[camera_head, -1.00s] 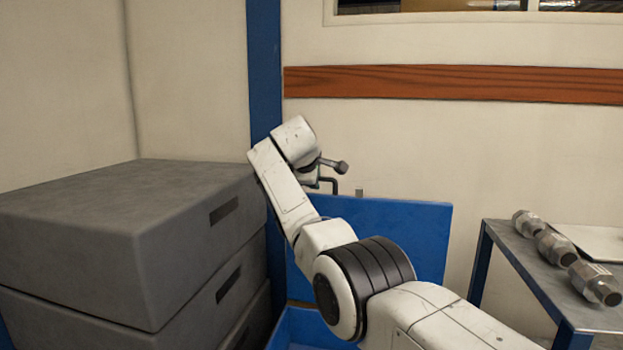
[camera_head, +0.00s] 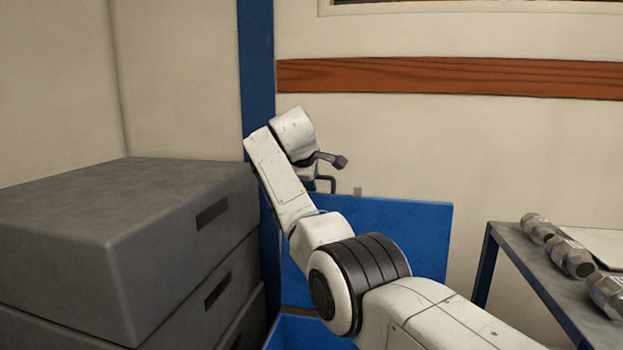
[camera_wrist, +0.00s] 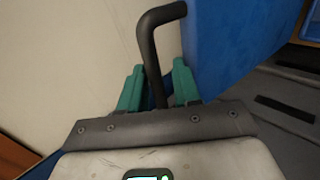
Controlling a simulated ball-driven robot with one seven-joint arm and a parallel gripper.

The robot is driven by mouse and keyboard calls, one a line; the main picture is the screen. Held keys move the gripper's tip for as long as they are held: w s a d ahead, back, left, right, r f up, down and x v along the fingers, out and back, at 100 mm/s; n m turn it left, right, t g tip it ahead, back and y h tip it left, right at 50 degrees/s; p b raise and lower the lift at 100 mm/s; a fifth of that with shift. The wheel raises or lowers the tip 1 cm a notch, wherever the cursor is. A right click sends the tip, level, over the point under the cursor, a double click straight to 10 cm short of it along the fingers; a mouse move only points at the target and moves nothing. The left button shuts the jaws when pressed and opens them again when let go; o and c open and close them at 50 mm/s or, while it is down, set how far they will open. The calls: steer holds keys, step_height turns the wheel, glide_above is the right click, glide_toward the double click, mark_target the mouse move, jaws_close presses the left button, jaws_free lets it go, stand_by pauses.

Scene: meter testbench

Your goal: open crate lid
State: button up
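The blue crate lid (camera_head: 420,235) stands upright behind my arm, near the wall. The blue crate (camera_head: 295,332) shows only in part below it, mostly hidden by my arm. A dark bent handle (camera_head: 333,182) sticks up by the lid's top edge. In the wrist view the handle (camera_wrist: 150,45) rises between the two teal fingers of my gripper (camera_wrist: 158,78), beside the blue lid (camera_wrist: 225,40). The fingers are apart, with a gap showing on the handle's right side. In the head view my gripper is mostly hidden behind my wrist.
Stacked grey cases (camera_head: 130,240) stand close on the left. A grey bench (camera_head: 535,275) on the right holds metal fittings (camera_head: 570,258). The wall (camera_head: 400,140) with a wooden strip (camera_head: 450,77) is close behind the lid.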

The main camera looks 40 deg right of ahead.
steer(key=b+v, duration=0.4)
steer(key=v, duration=0.6)
steer(key=shift+s+a+r, duration=0.2)
steer(key=shift+a+r, duration=0.05)
stand_by(0.5)
